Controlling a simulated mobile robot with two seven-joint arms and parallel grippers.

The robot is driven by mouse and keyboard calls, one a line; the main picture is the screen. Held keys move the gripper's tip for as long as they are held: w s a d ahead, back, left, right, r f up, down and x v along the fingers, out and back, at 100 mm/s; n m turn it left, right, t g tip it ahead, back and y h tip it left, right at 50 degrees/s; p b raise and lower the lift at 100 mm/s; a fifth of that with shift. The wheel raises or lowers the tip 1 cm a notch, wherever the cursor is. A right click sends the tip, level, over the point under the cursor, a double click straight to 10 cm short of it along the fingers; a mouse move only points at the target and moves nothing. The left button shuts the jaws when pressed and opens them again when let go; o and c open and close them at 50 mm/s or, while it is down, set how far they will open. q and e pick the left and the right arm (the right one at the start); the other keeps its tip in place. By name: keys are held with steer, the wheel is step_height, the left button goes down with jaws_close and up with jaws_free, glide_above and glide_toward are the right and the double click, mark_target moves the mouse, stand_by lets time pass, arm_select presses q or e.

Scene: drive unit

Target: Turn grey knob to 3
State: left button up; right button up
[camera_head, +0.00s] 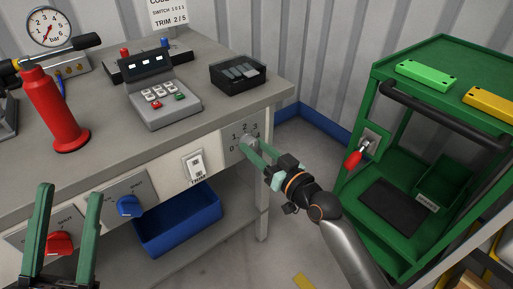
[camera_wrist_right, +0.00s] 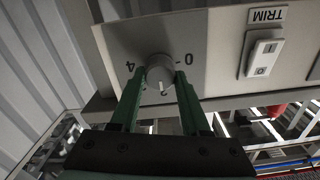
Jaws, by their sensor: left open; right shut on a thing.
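The grey knob (camera_wrist_right: 160,72) sits on a light panel on the bench's front. In the right wrist view a white pointer line on it runs towards the bottom of the picture, near the partly hidden digits between the fingers. The digits 0 and 4 show on either side. My right gripper (camera_wrist_right: 158,90) is shut on the knob, with one green finger on each side. In the head view the right gripper (camera_head: 255,152) reaches the knob panel (camera_head: 236,141) at the bench's right end. My left gripper (camera_head: 68,190) is open and empty at the lower left.
A white TRIM rocker switch (camera_head: 195,167), a blue knob (camera_head: 129,206) and a red knob (camera_head: 60,243) sit along the same bench front. A blue bin (camera_head: 178,222) is below. A green cart (camera_head: 400,200) with a red-handled lever (camera_head: 354,158) stands to the right.

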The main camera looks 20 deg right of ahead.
jaws_close()
arm_select(q)
steer(key=shift+r, duration=0.1)
arm_select(e)
steer(key=shift+r+m+p, duration=0.15)
steer(key=shift+m+p, duration=0.55)
steer(key=shift+p, duration=0.1)
steer(key=shift+d+m+p, duration=0.1)
steer(key=shift+m+p, duration=0.9)
steer(key=shift+m, duration=0.1)
steer(key=shift+m+p, duration=0.55)
steer(key=shift+m, duration=0.35)
steer(key=m+p, duration=0.1)
steer(key=m, duration=0.2)
steer(key=shift+m, duration=0.4)
arm_select(q)
steer(key=w+a+f+n+g+y, duration=0.1)
steer(key=w+f+n+g+y, duration=0.1)
steer(key=f+y, duration=0.3)
steer(key=w+a+f+n+g+y, duration=0.1)
steer(key=w+f+n+y, duration=0.3)
steer(key=f, duration=0.4)
steer(key=shift+w+f+n+g+y, duration=0.25)
steer(key=shift+w+n+g+y, duration=0.15)
steer(key=shift+w+n, duration=0.15)
arm_select(e)
steer(key=shift+f+m, duration=0.2)
steer(key=shift+m, duration=0.2)
